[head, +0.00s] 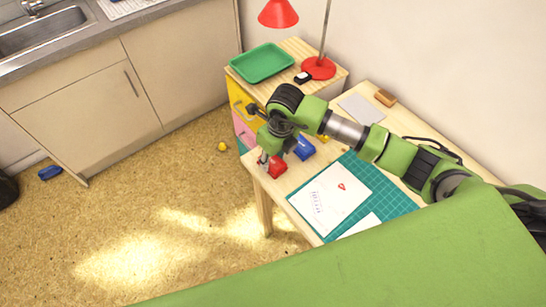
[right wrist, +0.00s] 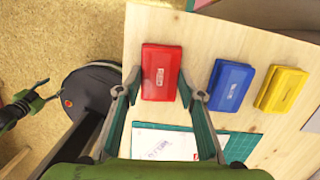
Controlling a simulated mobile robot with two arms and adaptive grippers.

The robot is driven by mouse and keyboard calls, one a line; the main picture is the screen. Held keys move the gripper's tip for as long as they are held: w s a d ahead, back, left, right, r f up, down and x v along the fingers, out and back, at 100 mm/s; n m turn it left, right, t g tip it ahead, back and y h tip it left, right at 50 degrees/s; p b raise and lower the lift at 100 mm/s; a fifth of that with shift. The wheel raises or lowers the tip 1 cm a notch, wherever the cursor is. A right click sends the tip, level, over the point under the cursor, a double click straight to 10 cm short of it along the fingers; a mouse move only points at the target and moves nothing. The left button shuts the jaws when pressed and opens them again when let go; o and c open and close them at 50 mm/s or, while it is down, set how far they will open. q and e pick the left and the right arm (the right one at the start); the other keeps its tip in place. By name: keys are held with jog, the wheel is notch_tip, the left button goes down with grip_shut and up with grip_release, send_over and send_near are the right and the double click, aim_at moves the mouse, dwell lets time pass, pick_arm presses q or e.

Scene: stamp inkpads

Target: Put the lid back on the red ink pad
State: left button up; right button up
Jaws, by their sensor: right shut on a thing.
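The red ink pad (right wrist: 161,85) lies near the table's left edge. Its red lid (right wrist: 158,68) with a white label covers its top in the right wrist view; I cannot tell whether it is fully seated. In the head view the red lid and pad show as one red block (head: 278,167), partly hidden by the gripper. My right gripper (right wrist: 160,82) is shut on the red lid, one finger on each long side; it also shows in the head view (head: 267,159). My left gripper (right wrist: 38,95) seems to show small at the left of the right wrist view, its jaws unclear.
A blue ink pad (right wrist: 231,85) and a yellow one (right wrist: 282,90) stand in a row to the right. A green cutting mat (head: 385,184) with white paper (head: 325,205) lies in front. A drawer unit with a green tray (head: 262,63) and red lamp (head: 319,68) stands behind.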

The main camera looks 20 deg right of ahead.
dwell(0.3)
jog(key=o, duration=1.3)
jog(key=shift+r+p, duration=2.3)
jog(key=shift+r, duration=1.2)
grip_shut()
jog(key=shift+f, duration=0.2)
